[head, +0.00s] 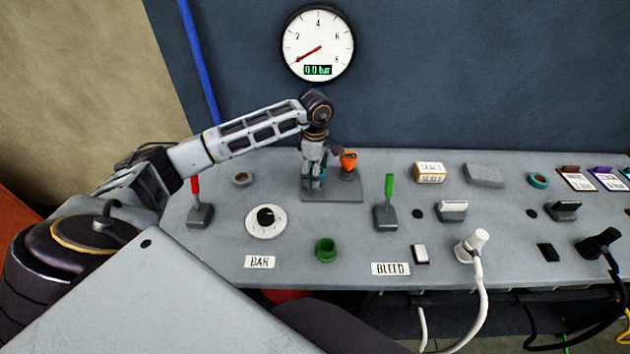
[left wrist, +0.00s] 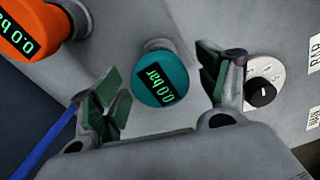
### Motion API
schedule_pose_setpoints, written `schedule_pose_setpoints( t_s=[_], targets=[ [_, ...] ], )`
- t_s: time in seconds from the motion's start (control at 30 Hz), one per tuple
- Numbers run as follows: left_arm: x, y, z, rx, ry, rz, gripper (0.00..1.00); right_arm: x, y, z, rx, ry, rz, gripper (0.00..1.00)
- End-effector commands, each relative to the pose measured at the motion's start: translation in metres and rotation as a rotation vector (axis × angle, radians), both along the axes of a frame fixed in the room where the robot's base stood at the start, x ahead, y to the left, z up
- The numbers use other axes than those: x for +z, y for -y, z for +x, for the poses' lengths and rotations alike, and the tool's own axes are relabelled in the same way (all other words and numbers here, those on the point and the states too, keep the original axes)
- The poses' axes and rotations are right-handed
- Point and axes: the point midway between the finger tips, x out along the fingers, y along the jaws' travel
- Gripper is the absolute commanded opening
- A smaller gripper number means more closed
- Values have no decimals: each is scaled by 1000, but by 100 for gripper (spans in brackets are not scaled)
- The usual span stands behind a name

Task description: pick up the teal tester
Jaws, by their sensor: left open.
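The teal tester (left wrist: 161,75) has a round teal head with a display reading 0.0 bar. In the left wrist view it stands between the two open fingers of my left gripper (left wrist: 163,92), with a visible gap on each side. In the head view my left gripper (head: 313,178) points down over the grey base plate and hides most of the teal tester; only a sliver of teal shows between the fingers. An orange tester (head: 349,160) stands just to the right on the same plate, and also shows in the left wrist view (left wrist: 35,30). My right gripper is not in view.
A red lever (head: 195,187) stands left of the plate (head: 345,190) and a green lever (head: 388,188) right of it. A white dial (head: 267,221) and a green ring (head: 326,249) sit in front. The wall gauge (head: 318,44) reads 0.0 bar.

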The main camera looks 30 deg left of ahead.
Motion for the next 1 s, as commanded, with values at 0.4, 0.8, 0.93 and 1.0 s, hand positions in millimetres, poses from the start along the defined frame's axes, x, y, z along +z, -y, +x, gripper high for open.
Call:
schedule_pose_setpoints(
  t_s=[0.4, 0.8, 0.93, 1.0],
  targets=[
    [0, 0, 0, 0, 1, 0, 42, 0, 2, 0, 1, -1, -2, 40],
    [2, 0, 1, 0, 2, 0, 27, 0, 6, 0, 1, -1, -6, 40],
    [6, 0, 1, 0, 4, 0, 27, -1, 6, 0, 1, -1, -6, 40],
    [11, 0, 1, 0, 4, 0, 27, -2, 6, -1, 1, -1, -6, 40]
  ],
)
